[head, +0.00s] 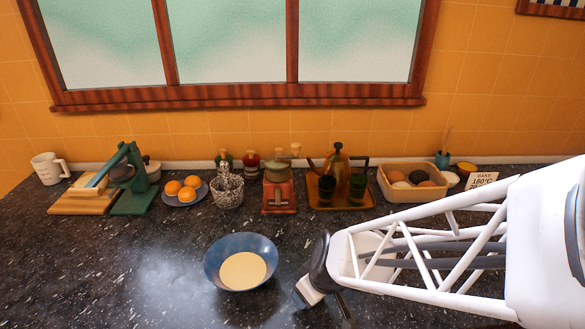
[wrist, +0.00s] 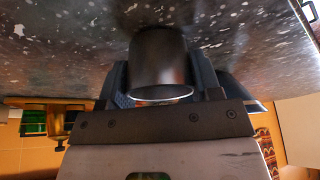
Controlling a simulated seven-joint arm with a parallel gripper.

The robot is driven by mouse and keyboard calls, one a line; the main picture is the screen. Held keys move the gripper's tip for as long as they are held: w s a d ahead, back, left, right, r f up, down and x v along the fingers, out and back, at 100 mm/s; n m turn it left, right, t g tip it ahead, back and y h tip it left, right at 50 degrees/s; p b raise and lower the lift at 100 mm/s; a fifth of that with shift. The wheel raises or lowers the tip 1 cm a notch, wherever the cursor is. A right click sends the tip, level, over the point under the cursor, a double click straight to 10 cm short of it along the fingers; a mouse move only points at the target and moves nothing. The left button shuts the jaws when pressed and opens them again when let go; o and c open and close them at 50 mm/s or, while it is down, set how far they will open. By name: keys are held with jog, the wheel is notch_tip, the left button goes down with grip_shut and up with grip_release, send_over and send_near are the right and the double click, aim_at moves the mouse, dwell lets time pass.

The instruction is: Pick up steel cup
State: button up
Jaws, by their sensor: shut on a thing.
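The steel cup (wrist: 160,58) is a dark, smooth metal cylinder in the middle of the wrist view. It sits between the two dark fingers of my gripper (wrist: 160,84), which are shut on it from both sides. In the head view my gripper (head: 322,292) is low over the counter, just right of the blue bowl. I cannot clearly make out the cup there, as the wrist and fingers cover that spot. I cannot tell whether the cup's base touches the counter.
The blue bowl (head: 212,265) with pale contents stands close to the left of my gripper. Along the back wall stand a plate of oranges (head: 183,189), a red grinder (head: 279,193), a tray with a kettle (head: 340,188) and a bread box (head: 411,185). The front left counter is clear.

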jog(key=s+d, duration=0.2)
jog(key=s, duration=0.7)
jog(key=s+d, duration=0.3)
jog(key=s, duration=0.6)
jog(key=shift+s+d, duration=0.3)
jog(key=shift+d, duration=0.05)
jog(key=shift+s, duration=0.15)
dwell(0.4)
dwell(1.2)
jog(key=w+a+r+m+t+h, duration=0.1)
jog(key=w+a+r+m+h, duration=0.1)
jog(key=w+a+r+m, duration=0.3)
jog(key=w+a+r+m+h, duration=0.1)
jog(key=w+a+r+m, duration=0.2)
jog(key=w+a, duration=0.4)
jog(key=w+a+m, duration=0.1)
jog(key=w+a, duration=0.1)
jog(key=a, duration=0.3)
jog(key=w+a+m+h, duration=0.1)
jog(key=w+a+m, duration=0.1)
jog(key=a, duration=0.3)
jog(key=w+a+r+m, duration=0.1)
jog(key=w+a+m, duration=0.1)
jog(key=a, duration=0.3)
jog(key=shift+w+r+h, duration=0.1)
jog(key=shift+w+h, duration=0.3)
jog(key=shift+w, duration=0.25)
jog(key=shift+w+a+m, duration=0.15)
jog(key=shift+a+m, duration=0.15)
jog(key=shift+a, duration=0.5)
